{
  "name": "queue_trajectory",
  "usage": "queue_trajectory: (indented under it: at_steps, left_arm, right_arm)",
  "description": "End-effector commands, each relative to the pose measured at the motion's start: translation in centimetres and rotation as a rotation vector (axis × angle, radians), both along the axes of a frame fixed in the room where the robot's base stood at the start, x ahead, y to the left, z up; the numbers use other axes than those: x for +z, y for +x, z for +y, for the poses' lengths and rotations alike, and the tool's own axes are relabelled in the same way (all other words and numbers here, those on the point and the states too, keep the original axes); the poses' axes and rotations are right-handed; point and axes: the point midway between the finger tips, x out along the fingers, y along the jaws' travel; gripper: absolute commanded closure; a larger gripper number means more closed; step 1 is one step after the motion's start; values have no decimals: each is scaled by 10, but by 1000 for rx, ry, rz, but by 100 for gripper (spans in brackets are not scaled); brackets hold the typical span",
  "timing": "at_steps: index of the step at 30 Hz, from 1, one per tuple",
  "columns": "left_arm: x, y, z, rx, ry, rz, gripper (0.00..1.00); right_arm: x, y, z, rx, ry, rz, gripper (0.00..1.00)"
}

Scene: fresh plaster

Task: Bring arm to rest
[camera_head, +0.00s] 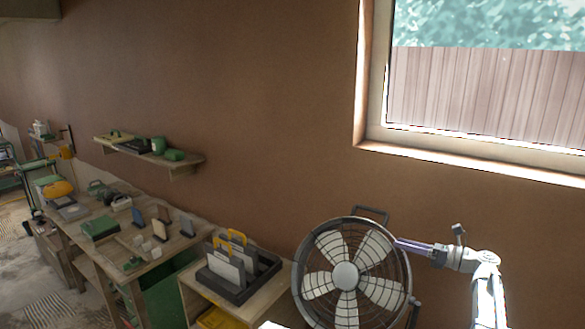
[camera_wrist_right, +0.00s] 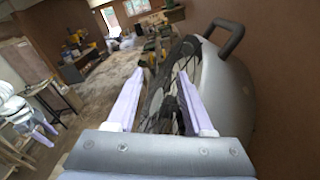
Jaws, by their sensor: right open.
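My right gripper (camera_head: 400,243) reaches in from the right at the upper right rim of a round metal fan (camera_head: 345,276). Its two pale purple fingers are apart. In the right wrist view my right gripper (camera_wrist_right: 158,80) is open, and the fan's dark grille and grey housing (camera_wrist_right: 225,95) lie behind and between the fingers. I cannot tell if they touch. At the left edge of the right wrist view, a white arm part with small purple fingers, apparently my left gripper (camera_wrist_right: 52,134), shows. Its opening is too small to tell. The left arm is outside the head view.
A low wooden table (camera_head: 262,306) with a dark rack (camera_head: 236,290) stands left of the fan. A longer workbench (camera_head: 150,262) with tools and blocks is further left. A wall shelf (camera_head: 183,168) hangs above it. A window (camera_head: 485,90) is at upper right.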

Motion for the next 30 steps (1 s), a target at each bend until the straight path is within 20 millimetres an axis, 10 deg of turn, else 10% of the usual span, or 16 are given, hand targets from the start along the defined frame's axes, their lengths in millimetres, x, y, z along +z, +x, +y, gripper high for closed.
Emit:
queue_trajectory:
  at_steps: [17, 24, 30]
  left_arm:
    - [0, 0, 0, 0, 0, 0, 50]
    - [0, 0, 0, 0, 0, 0, 50]
    - [0, 0, 0, 0, 0, 0, 50]
  right_arm:
    - [-67, -45, 135, 259, -445, -185, 48]
    - [-139, -136, 245, 702, -902, -496, 48]
    - [-193, -240, 291, 1309, -1251, -909, 48]
